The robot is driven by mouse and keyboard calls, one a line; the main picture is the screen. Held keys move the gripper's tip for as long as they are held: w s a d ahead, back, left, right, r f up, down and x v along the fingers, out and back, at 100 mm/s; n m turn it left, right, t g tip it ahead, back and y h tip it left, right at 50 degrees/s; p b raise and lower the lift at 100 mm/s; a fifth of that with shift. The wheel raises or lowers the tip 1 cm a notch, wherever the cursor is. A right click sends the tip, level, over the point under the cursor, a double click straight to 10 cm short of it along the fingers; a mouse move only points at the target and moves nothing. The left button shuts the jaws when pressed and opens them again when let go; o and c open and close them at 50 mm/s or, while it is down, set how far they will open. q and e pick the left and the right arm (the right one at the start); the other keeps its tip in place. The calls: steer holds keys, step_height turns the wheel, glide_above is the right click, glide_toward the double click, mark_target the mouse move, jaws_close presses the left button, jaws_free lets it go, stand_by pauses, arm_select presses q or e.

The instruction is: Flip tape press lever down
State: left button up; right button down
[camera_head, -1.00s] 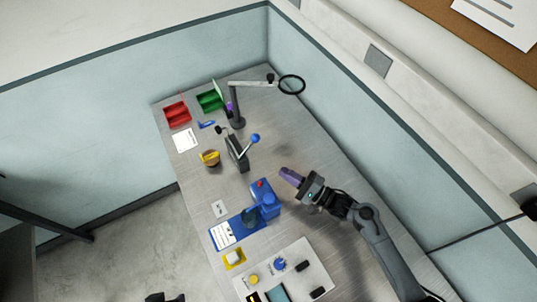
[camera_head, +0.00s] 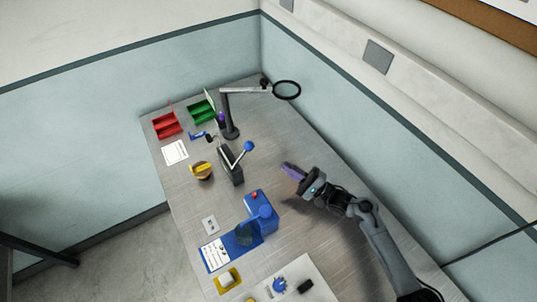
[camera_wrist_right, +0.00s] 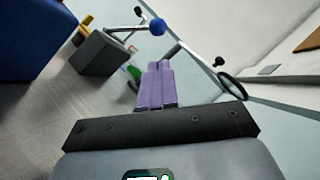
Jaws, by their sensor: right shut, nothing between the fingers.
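The tape press (camera_head: 231,167) is a dark grey block on the bench in the head view. Its lever is a thin metal rod that rises at a slant to a blue ball knob (camera_head: 248,146). In the right wrist view the press (camera_wrist_right: 98,54) is ahead and to the left, with the blue knob (camera_wrist_right: 157,27) above and beyond the fingertips. My right gripper (camera_head: 287,168), with purple fingers, is shut and empty to the right of the press, apart from the lever. Its closed fingers also show in the wrist view (camera_wrist_right: 157,72). My left gripper is out of view.
A blue device (camera_head: 262,212) with a red button stands nearer than the press. A magnifier lamp (camera_head: 287,90), red bin (camera_head: 167,126) and green bin (camera_head: 202,110) are at the far end. A yellow tape roll (camera_head: 202,170) sits left of the press.

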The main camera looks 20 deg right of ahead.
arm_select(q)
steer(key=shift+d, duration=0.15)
arm_select(e)
steer(key=x, duration=1)
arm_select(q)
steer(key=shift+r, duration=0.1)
arm_select(e)
steer(key=shift+r, duration=0.1)
